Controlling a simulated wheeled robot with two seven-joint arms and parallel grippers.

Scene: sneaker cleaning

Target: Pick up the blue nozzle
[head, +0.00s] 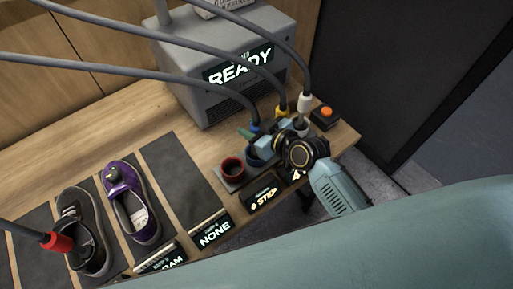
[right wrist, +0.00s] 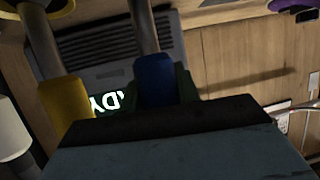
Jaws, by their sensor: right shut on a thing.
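The blue nozzle (head: 255,127) hangs at the end of a grey hose near the front of the grey machine. My right gripper (head: 257,133) is around it and shut on it, just above the blue holder cup (head: 256,157). In the right wrist view the blue nozzle (right wrist: 154,80) stands between the fingers, its lower end hidden by the gripper body. I cannot tell whether the nozzle still touches its cup. My left gripper is not in view.
The yellow nozzle (head: 281,108) and white nozzle (head: 304,103) stand close to the right. A red cup (head: 232,168) is empty. The red nozzle (head: 55,240) is at a black shoe (head: 77,222), beside a purple shoe (head: 131,203). The machine (head: 205,95) reads READY. Hoses cross above the table.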

